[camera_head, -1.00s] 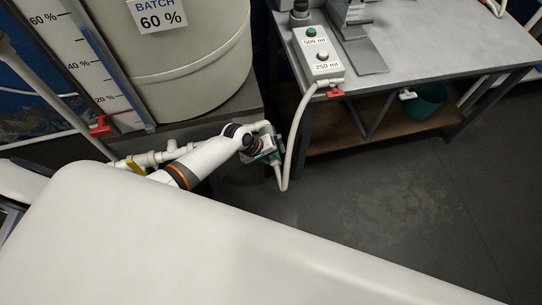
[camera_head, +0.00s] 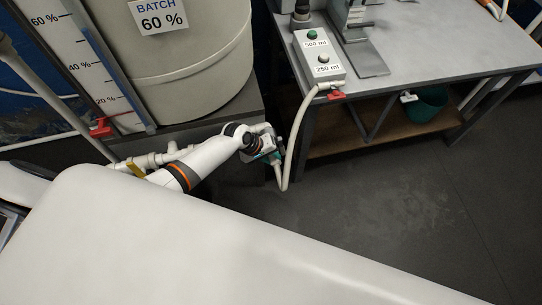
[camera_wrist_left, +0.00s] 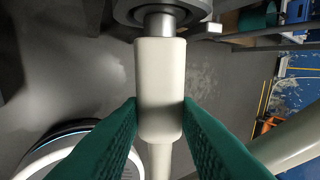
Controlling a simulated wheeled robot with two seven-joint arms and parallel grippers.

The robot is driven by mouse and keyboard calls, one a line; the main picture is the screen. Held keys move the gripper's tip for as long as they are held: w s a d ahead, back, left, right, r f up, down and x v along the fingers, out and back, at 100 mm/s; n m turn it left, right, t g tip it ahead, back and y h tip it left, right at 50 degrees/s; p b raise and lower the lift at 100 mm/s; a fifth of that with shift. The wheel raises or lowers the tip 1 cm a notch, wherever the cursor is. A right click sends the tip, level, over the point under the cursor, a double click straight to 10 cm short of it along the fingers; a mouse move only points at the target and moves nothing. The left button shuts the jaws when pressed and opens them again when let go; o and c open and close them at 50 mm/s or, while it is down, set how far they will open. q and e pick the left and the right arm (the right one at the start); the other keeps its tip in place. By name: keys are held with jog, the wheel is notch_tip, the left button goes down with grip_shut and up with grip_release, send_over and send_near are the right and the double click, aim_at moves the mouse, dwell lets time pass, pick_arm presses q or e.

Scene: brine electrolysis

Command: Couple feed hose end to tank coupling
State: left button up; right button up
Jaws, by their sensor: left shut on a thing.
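The feed hose (camera_head: 304,118) hangs from the bench edge, loops down and rises to my left gripper (camera_head: 272,160) beside the tank. In the left wrist view, my left gripper (camera_wrist_left: 160,125) has its green fingers shut on the hose end (camera_wrist_left: 160,75), a thick cream sleeve with thinner hose (camera_wrist_left: 158,160) below it. A metal stub at the top of the sleeve meets the dark round tank coupling (camera_wrist_left: 160,12). The sleeve and stub are in line; I cannot tell how far they are engaged. In the head view, the coupling is hard to make out behind my gripper. My right gripper is not seen.
The large cream tank (camera_head: 190,55) stands left, with a level scale (camera_head: 100,65) and white pipework (camera_head: 150,160) with a yellow handle. The floor between is clear.

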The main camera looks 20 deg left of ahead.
pick_arm(q)
jog(key=shift+w+a, duration=0.1)
jog(key=o, duration=1.1)
jog(key=p+v, duration=0.2)
jog(key=v, duration=1)
jog(key=s+a+f+m+y, duration=0.25)
jog(key=s+f, duration=0.45)
jog(key=f, duration=0.4)
jog(key=s+a+f+m+y, duration=0.1)
jog(key=s+a+f+y, duration=0.15)
jog(key=s+f, duration=0.65)
jog(key=s+d+f+m, duration=0.1)
jog(key=s+f+m, duration=0.1)
jog(key=s+f, duration=0.2)
jog(key=s+d+f+m+g, duration=0.1)
jog(key=s+f+m, duration=0.1)
jog(key=s, duration=0.8)
jog(key=s+d+f+m+g, duration=0.1)
jog(key=s+f+m, duration=0.1)
jog(key=s+f, duration=0.3)
jog(key=s, duration=0.2)
jog(key=shift+s+d+f, duration=0.25)
jog(key=shift+d+f, duration=0.05)
jog(key=shift+f, duration=0.1)
